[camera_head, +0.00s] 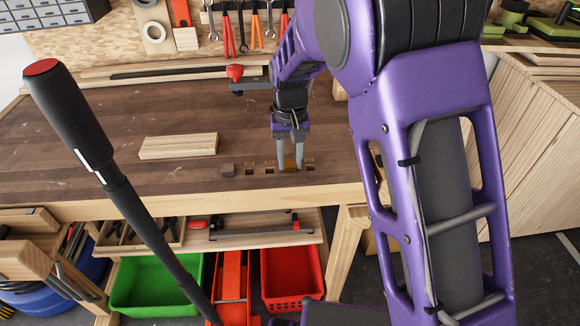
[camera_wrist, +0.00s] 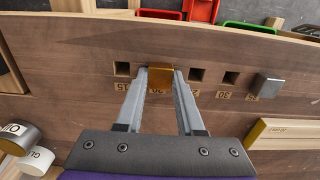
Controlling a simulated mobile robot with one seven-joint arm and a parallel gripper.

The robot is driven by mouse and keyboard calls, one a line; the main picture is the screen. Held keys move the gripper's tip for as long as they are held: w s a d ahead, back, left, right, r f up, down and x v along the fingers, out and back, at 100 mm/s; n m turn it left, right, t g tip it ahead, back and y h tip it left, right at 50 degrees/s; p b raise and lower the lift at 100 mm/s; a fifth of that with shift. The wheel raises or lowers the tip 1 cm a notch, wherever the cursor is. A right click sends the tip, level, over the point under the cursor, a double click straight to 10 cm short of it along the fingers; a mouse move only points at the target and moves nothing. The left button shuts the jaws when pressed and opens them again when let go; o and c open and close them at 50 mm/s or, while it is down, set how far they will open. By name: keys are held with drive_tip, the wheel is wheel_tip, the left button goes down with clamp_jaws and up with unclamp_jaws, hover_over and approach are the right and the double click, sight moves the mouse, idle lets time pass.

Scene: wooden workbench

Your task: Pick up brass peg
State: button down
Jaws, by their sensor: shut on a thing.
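The brass peg (camera_wrist: 161,78) is a small golden block between my fingertips in the wrist view. It stands in the row of square holes near the bench's front edge and partly covers a number label. My gripper (camera_wrist: 162,88) is shut on it, one finger on each side. In the head view my gripper (camera_head: 290,166) points down at the bench, and the brass peg (camera_head: 291,165) shows between the fingers. Whether the peg's lower end is in a hole is hidden.
A grey metal block (camera_wrist: 269,86) stands at the row's end, beside open square holes (camera_wrist: 197,75). A wooden board (camera_head: 178,146) lies to the left on the workbench (camera_head: 60,150). A red-handled clamp (camera_head: 235,73) is behind. Green (camera_head: 150,290) and red (camera_head: 292,280) bins sit below.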

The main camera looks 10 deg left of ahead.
wheel_tip(320, 180, up, 10)
drive_tip(key=p, duration=0.2)
wheel_tip(320, 180, up, 7)
drive_tip(key=p, duration=0.6)
hover_over(290, 163)
idle(0.4)
drive_tip(key=shift+a, duration=0.1)
